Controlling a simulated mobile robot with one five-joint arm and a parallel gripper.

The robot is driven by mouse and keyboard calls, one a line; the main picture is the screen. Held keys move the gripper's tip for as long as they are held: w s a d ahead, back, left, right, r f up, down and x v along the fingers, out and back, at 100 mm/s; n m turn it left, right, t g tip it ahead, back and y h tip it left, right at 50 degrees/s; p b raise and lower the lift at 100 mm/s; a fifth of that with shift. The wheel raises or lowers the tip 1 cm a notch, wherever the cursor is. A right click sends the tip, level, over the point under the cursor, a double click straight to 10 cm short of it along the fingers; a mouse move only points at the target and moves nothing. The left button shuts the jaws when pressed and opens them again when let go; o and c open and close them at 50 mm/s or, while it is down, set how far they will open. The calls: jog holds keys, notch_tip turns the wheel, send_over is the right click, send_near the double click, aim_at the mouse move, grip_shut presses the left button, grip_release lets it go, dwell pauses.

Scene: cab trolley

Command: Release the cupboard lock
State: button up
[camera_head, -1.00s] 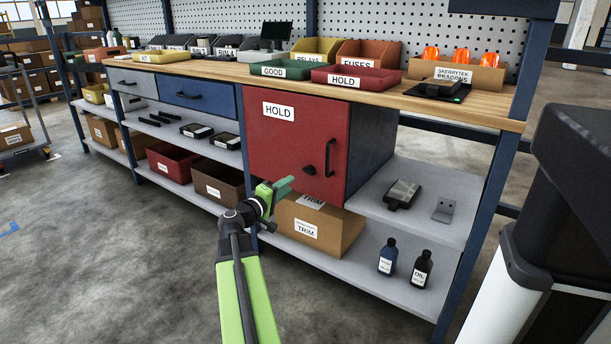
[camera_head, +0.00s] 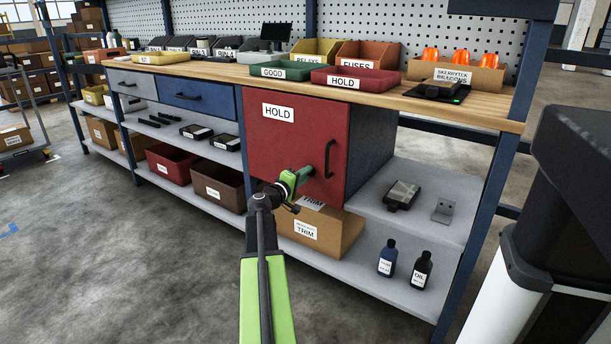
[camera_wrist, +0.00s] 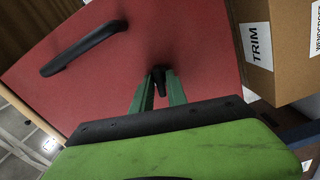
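The red cupboard door (camera_head: 280,145) with a HOLD label is closed under the workbench. Its black lock knob shows in the wrist view (camera_wrist: 158,76), at the ends of my gripper's fingers. My gripper (camera_head: 305,173) is at the knob on the lower right of the door. In the wrist view the green fingers (camera_wrist: 159,88) stand apart, one on each side of the knob, with very little gap; firm contact cannot be made out. The black door handle (camera_head: 329,159) is right of the knob; it also shows in the wrist view (camera_wrist: 84,46).
A cardboard TRIM box (camera_head: 325,235) stands on the lower shelf just below the cupboard. A black device (camera_head: 401,195) and a grey bracket (camera_head: 442,210) lie on the shelf to the right. Two dark bottles (camera_head: 422,270) stand lower down.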

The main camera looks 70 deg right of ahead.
grip_shut()
jog(key=shift+s+n, duration=0.1)
jog(key=shift+n, duration=1.3)
jog(key=shift+o, duration=1.9)
grip_release()
